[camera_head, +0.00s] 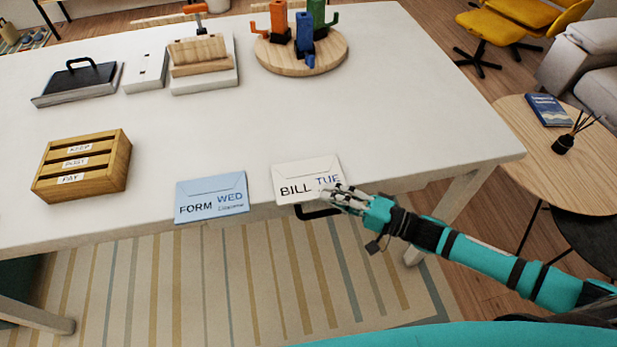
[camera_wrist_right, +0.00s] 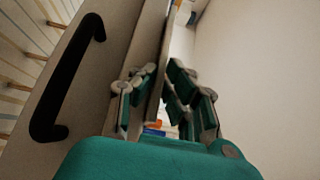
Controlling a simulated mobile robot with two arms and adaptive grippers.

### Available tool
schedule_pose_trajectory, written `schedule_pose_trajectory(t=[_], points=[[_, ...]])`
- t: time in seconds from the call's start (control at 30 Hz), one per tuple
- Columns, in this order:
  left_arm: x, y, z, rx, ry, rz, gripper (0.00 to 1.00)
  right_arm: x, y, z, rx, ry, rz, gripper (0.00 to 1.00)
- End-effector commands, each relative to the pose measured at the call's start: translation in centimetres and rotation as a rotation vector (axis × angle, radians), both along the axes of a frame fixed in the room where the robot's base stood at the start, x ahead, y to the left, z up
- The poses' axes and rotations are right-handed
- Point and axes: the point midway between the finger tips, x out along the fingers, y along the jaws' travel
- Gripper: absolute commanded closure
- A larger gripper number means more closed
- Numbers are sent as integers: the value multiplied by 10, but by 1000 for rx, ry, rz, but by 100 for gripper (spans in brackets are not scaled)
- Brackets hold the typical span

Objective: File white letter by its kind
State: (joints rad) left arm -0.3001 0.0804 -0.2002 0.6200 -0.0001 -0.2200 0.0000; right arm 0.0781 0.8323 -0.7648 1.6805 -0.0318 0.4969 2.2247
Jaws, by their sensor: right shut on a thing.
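The white letter (camera_head: 300,174), printed "BILL TUE", lies at the front edge of the white table. My right gripper (camera_head: 338,198) is shut on its right end, covering part of the print; the wrist view shows the letter (camera_wrist_right: 157,75) edge-on between the fingers (camera_wrist_right: 162,95). A blue letter (camera_head: 211,192), printed "FORM WED", lies to its left at the same edge, apart from it. A wooden sorter (camera_head: 85,165) at the left has slots labelled "KEEP", "POST" and "PAY". My left gripper is not in view.
A black drawer handle (camera_head: 316,211) sits below the table edge under the white letter. A round board with coloured hooks (camera_head: 300,50), a wooden block stand (camera_head: 203,65) and a black-handled tray (camera_head: 77,82) stand at the back. The middle of the table is clear.

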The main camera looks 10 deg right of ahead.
Motion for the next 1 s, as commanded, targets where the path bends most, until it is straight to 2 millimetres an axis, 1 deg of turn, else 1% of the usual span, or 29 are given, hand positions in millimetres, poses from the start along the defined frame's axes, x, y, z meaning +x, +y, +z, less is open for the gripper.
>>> schedule_pose_trajectory(t=[0.23,0.37,0.47,0.63,0.67,0.77,1.0], points=[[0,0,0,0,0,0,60,0,0,0,-1,1,0,100],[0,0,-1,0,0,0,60,0,-1,6,-1,-1,1,100],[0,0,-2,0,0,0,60,0,0,14,-1,-2,1,100],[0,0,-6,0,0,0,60,-2,0,37,0,-2,3,100],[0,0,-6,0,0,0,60,-10,3,34,2,6,2,100],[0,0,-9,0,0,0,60,-32,10,35,4,8,3,100],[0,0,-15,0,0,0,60,-91,31,41,4,8,2,100]])
